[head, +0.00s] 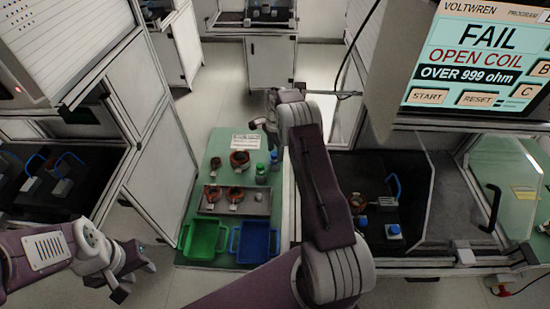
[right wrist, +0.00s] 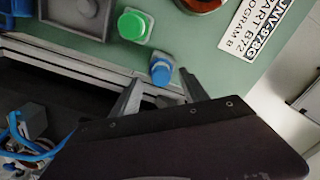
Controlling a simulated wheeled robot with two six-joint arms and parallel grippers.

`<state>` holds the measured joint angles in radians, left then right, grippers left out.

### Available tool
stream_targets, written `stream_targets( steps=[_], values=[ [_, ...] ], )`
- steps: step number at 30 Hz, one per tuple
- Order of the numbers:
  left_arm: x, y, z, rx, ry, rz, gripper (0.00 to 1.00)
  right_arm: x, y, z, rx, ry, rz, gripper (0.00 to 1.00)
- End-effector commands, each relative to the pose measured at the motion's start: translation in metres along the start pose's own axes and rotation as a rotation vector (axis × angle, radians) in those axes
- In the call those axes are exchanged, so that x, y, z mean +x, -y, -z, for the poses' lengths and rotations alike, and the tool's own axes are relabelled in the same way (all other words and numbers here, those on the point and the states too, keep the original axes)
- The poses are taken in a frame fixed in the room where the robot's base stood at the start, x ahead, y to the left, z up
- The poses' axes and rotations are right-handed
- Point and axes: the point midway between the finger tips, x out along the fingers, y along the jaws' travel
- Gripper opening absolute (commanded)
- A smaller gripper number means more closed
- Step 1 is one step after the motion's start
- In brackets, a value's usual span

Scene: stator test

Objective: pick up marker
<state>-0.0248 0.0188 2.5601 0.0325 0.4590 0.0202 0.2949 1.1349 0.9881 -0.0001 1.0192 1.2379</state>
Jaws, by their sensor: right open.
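Two small capped bottle-like items, which look like the markers, stand on the green mat near its right edge. One has a green cap (head: 261,174) and also shows in the right wrist view (right wrist: 134,25). The other has a blue cap (head: 275,161); in the right wrist view it (right wrist: 161,71) lies between the fingertips of my right gripper (right wrist: 160,78). That gripper is open, with a gap on both sides of the blue cap. My left gripper (head: 132,279) is at the lower left of the head view, away from the mat; its jaw state is unclear.
The green mat (head: 218,148) bears a grey tray (head: 255,207) with copper-coloured coils, a green bin (head: 204,238), a blue bin (head: 255,241) and a label plate (head: 245,142). A dark test bay stands right of the mat. A tester screen (head: 484,55) reads FAIL, open coil.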

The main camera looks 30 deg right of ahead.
Motion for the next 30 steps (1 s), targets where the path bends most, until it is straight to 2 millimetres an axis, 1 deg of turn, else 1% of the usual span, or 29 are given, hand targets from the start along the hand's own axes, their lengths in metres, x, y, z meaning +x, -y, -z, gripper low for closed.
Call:
stream_targets(
  steps=[1, 3, 5, 11, 14, 15, 17, 24, 26, 29, 30],
  values=[
    [-0.006, 0.0, 0.001, 0.0, 0.0, 0.0, 0.36, 0.006, -0.001, -0.001, 0.0, 0.001, -0.003, 0.52],
    [-0.007, 0.0, 0.001, 0.0, 0.0, 0.0, 0.36, 0.015, 0.0, -0.001, 0.0, 0.0, -0.002, 0.52],
    [-0.008, 0.0, 0.001, 0.0, 0.0, 0.0, 0.36, 0.02, 0.0, 0.0, 0.0, 0.0, 0.0, 0.52],
    [-0.007, 0.0, 0.001, 0.0, 0.0, 0.0, 0.36, 0.022, 0.0, 0.0, 0.0, -0.001, 0.001, 0.52],
    [-0.006, 0.0, 0.001, 0.0, 0.0, 0.0, 0.36, 0.022, 0.0, 0.0, 0.0, -0.001, 0.001, 0.27],
    [-0.006, 0.0, 0.001, 0.0, 0.0, 0.0, 0.36, 0.022, 0.0, 0.0, 0.0, -0.001, 0.001, 0.16],
    [-0.006, 0.0, 0.001, 0.0, 0.0, 0.0, 0.36, 0.022, 0.0, 0.0, 0.0, -0.001, 0.001, 0.0],
    [-0.006, 0.0, 0.001, 0.0, 0.0, 0.0, 0.36, 0.022, 0.0, 0.0, 0.0, -0.001, 0.001, 0.0],
    [-0.005, 0.0, 0.001, 0.0, 0.0, 0.0, 0.36, 0.019, 0.001, 0.0, 0.0, -0.001, 0.002, 0.0],
    [0.0, 0.0, 0.0, 0.0, 0.0, 0.0, 0.36, 0.003, 0.002, 0.0, 0.0, -0.002, 0.006, 0.0],
    [0.003, 0.0, 0.0, 0.0, 0.0, 0.0, 0.36, -0.006, 0.001, 0.0, 0.0, -0.002, 0.005, 0.0]
  ],
)
